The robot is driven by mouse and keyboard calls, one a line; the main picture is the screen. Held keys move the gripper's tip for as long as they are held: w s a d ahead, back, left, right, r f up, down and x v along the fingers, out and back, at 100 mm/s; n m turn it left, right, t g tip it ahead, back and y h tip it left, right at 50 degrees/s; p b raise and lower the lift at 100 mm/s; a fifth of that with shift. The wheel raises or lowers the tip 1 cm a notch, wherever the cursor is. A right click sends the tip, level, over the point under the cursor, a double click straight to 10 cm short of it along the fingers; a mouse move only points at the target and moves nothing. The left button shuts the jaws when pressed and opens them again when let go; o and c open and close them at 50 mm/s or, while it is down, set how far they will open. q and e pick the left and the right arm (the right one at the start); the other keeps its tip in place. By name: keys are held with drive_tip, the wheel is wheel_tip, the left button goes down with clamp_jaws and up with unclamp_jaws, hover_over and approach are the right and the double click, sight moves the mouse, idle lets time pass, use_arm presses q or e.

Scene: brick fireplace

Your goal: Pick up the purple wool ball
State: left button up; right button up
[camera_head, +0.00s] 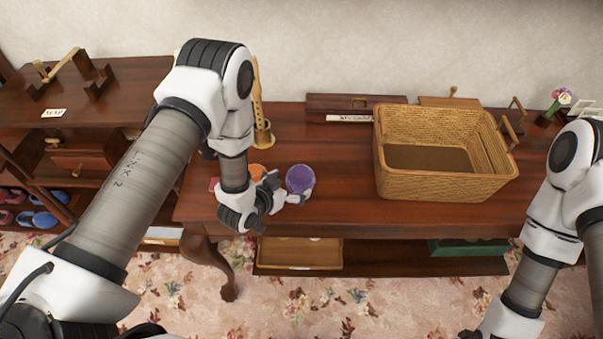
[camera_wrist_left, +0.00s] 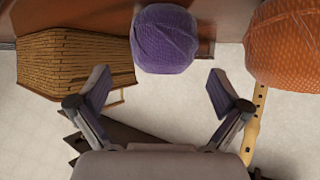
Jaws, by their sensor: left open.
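The purple wool ball (camera_head: 299,179) sits on the wooden table, near its front edge. My left gripper (camera_head: 284,194) is at the ball's left side in the head view. In the left wrist view the purple ball (camera_wrist_left: 164,40) is beyond the two open fingertips (camera_wrist_left: 160,88), roughly centred between them, and nothing is held. My right arm (camera_head: 545,235) comes in at the right edge of the head view; its gripper is at most partly visible at the bottom.
An orange ball (camera_head: 257,171) lies just left of the purple one, partly hidden by my left arm; it also shows in the wrist view (camera_wrist_left: 287,45). A wicker basket (camera_head: 447,187) stands right of centre. A recorder (camera_head: 257,98) stands behind. Table between ball and basket is clear.

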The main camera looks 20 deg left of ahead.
sight(294, 182)
use_arm(q)
drive_tip(key=x, duration=0.2)
drive_tip(key=p+x, duration=0.1)
drive_tip(key=x, duration=0.1)
drive_tip(key=shift+w+a+f, duration=0.1)
drive_tip(key=shift+a+f, duration=0.2)
drive_tip(key=shift+a, duration=0.1)
drive_tip(key=shift+d, duration=0.2)
drive_tip(key=shift+c, duration=1.1)
drive_tip(key=c, duration=0.8)
drive_tip(key=shift+o, duration=0.2)
drive_tip(key=shift+r, duration=0.15)
